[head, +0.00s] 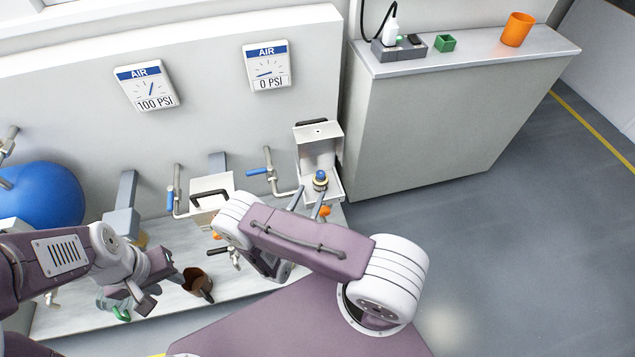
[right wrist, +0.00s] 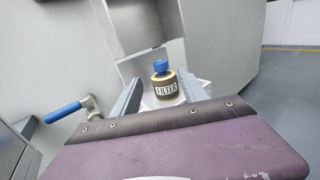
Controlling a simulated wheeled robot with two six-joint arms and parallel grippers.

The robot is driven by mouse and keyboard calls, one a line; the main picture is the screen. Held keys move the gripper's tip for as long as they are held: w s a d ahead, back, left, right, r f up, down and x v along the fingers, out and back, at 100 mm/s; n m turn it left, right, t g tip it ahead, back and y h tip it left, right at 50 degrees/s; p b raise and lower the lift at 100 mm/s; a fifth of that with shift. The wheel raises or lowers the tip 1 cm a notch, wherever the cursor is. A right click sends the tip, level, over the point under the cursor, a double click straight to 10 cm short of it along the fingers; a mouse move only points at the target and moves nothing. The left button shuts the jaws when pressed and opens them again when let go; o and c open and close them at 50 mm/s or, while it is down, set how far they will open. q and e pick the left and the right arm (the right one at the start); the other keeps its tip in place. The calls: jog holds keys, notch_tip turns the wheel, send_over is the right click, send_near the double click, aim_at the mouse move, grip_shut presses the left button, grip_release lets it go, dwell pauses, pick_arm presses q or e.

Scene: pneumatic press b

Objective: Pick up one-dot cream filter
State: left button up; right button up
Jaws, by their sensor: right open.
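A cream filter (head: 320,183) with a blue knob on top stands upright in an open white housing (head: 331,150) at the wall. In the right wrist view the filter (right wrist: 164,84) shows a dark label reading FILTER; I cannot make out any dots. My right gripper (head: 310,194) is open and points at the filter. In the right wrist view its two fingers lie to either side of the filter, slightly nearer to me; contact cannot be told. My left gripper (head: 160,284) is open and empty over the bench, far left of the filter.
Blue-handled valves (head: 258,172) and pipes line the wall left of the housing. A closed white housing (head: 211,207) is nearby. A grey counter (head: 470,52) on the right holds an orange cup (head: 517,29).

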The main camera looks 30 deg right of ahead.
aim_at(319, 179)
jog(key=x, duration=0.3)
jog(key=shift+s+f+b, duration=0.1)
jog(key=shift+s+b, duration=0.05)
jog(key=shift+b, duration=0.2)
jog(key=shift+w+d, duration=0.3)
jog(key=shift+w+d+b, duration=0.2)
jog(key=shift+d+b, duration=0.1)
jog(key=b+x, duration=0.1)
jog(key=x, duration=0.3)
jog(key=shift+d+f, duration=0.1)
jog(key=shift+w, duration=0.2)
grip_shut()
